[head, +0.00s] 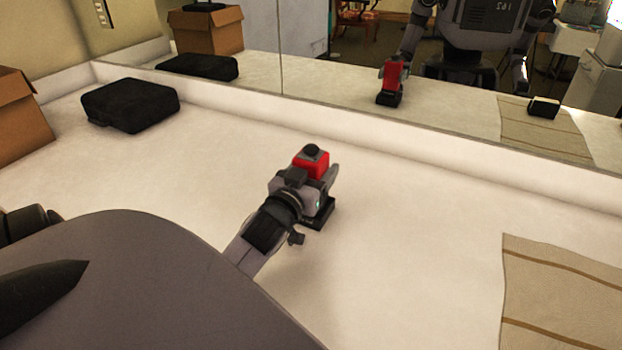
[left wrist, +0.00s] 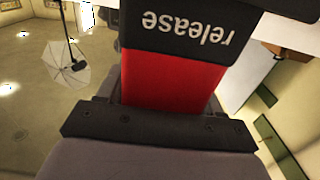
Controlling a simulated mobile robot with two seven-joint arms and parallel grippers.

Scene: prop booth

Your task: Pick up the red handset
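The red handset (head: 315,163) stands upright on the white counter, with a black knob on top and a black base at the counter surface. My left gripper (head: 318,184) is around its red body, one finger on each side. In the left wrist view the red body (left wrist: 170,82) fills the space between the fingers, close against the palm. Its black base there bears the word "release". The fingers look flush with its sides, so the gripper appears shut on it. The mirror shows the handset's other side. My right gripper is not in view.
A black case (head: 130,104) and a cardboard box (head: 20,120) are at the left of the counter (head: 420,230). A beige striped cloth (head: 560,295) lies at the right. A low ledge and mirror (head: 330,75) close off the back. Counter around the handset is clear.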

